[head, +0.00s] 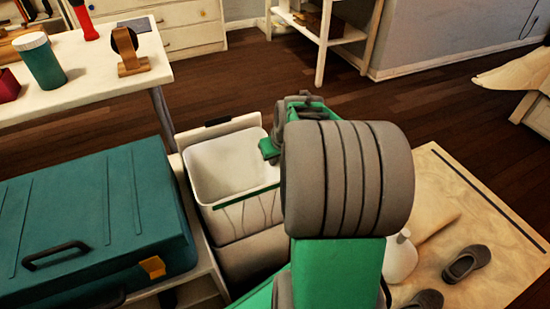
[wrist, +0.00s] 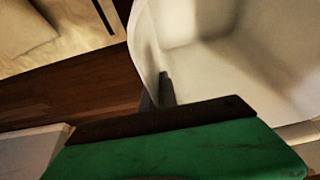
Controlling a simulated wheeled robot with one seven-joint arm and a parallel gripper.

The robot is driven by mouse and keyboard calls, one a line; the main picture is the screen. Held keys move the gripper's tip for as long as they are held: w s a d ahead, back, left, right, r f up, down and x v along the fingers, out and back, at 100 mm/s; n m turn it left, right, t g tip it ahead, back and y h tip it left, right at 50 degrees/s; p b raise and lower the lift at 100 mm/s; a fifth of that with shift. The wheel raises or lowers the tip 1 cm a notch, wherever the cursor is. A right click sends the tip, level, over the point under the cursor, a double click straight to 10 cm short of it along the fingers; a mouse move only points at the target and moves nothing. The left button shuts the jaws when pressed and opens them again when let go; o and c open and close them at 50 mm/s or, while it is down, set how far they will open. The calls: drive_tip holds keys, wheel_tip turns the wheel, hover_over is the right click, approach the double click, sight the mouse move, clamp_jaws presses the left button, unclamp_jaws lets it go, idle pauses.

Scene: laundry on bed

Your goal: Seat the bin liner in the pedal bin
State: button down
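The pedal bin (head: 250,256) stands between the teal case and my arm. Its grey lower body shows below the white liner (head: 240,218). The liner looks pale and wrinkled over the front wall, with a green band across it near the rim. The white inside is open to view and looks empty. My gripper (head: 268,152) is at the right rim, partly hidden by my own arm. In the wrist view, its dark fingers (wrist: 160,92) are close together beside the white wall (wrist: 200,55). I cannot tell whether they pinch the liner's edge.
A teal case (head: 95,215) lies on a low white shelf just left of the bin. A white table (head: 95,90) with a jar and a wooden stand is at the back left. A pale mat (head: 480,220) with dark shoes and a white bottle (head: 400,258) lies to the right.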

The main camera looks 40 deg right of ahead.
sight(275, 174)
drive_tip(key=shift+f+b, duration=2)
drive_tip(key=shift+f, duration=1.5)
drive_tip(key=shift+f+b, duration=0.4)
drive_tip(key=shift+f, duration=2.55)
drive_tip(key=c, duration=2.1)
unclamp_jaws()
drive_tip(key=o, duration=0.5)
drive_tip(key=shift+d, duration=0.1)
drive_tip(key=p+v, duration=0.4)
drive_tip(key=v, duration=0.3)
drive_tip(key=shift+r, duration=0.25)
drive_tip(key=shift+s+r, duration=0.1)
drive_tip(key=shift+s, duration=0.05)
